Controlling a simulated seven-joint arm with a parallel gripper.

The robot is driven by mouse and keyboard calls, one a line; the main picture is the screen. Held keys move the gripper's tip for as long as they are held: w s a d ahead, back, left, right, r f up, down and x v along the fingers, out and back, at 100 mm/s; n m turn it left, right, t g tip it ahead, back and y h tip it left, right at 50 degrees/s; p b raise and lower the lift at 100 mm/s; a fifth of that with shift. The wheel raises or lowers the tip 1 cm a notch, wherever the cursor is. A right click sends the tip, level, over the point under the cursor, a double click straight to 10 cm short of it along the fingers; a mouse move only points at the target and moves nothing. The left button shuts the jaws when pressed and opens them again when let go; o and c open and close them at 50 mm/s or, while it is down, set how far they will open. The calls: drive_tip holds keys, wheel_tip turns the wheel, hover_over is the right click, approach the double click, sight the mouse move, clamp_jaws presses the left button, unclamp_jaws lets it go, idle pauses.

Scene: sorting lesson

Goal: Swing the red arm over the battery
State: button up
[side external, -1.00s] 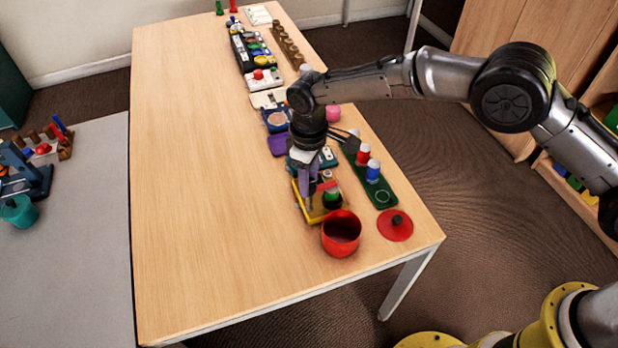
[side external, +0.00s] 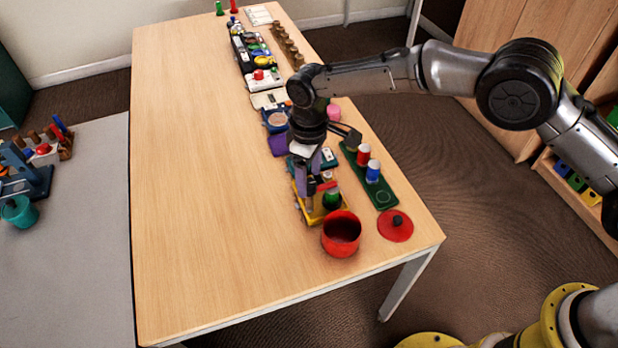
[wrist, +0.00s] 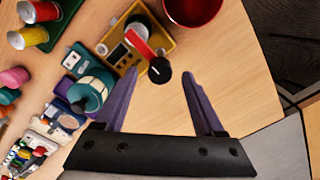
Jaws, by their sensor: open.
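A yellow base (side external: 301,209) lies near the table's right front end; it also shows in the wrist view (wrist: 128,64). A green battery-like cylinder (side external: 332,200) stands on it, and its pale top (wrist: 138,22) shows in the wrist view. The red arm (wrist: 141,45) runs from beside this cylinder toward a round black knob (wrist: 159,71). I cannot tell whether the arm covers any of the cylinder. My gripper (wrist: 161,76) is open, its purple fingers on either side of the knob with gaps. In the side view, my gripper (side external: 313,203) hides part of the base.
A red pot (side external: 341,240) stands just in front of the base, and a red lid (side external: 395,226) lies to its right. A green board (side external: 384,195) with red and blue cylinders is close on the right. Several devices line the table behind. The table's left side is clear.

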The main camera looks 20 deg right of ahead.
sight(309, 183)
wheel_tip(309, 183, up, 12)
drive_tip(key=shift+r, duration=0.15)
idle(0.6)
